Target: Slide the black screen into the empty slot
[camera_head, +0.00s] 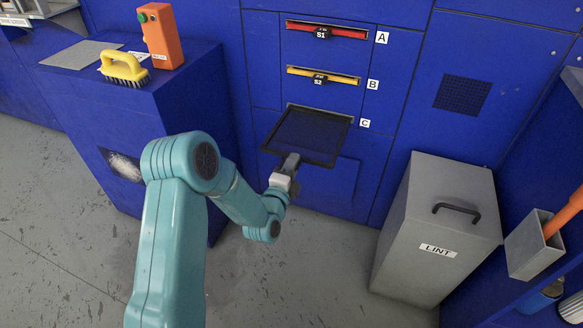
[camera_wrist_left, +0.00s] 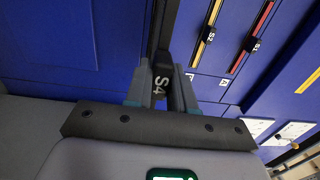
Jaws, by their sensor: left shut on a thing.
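The black screen (camera_head: 308,137) is a flat dark framed panel, held out level in front of the blue dryer face. My left gripper (camera_head: 289,166) is shut on its near-edge handle. In the left wrist view the fingers (camera_wrist_left: 160,92) close on either side of the handle tab, labelled S4 (camera_wrist_left: 160,84), and the screen (camera_wrist_left: 164,25) shows edge-on. The slot marked C (camera_head: 320,110) lies just behind the screen's far edge; I cannot tell whether that edge is inside it. Slots A and B above hold a red screen (camera_head: 328,31) and a yellow screen (camera_head: 323,76). My right gripper is not in view.
A grey LINT bin (camera_head: 436,226) stands at the right. A blue cabinet (camera_head: 135,105) at the left carries a yellow brush (camera_head: 124,67) and an orange box (camera_head: 161,37). A grey holder (camera_head: 533,245) with an orange handle is far right. Open floor lies in front.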

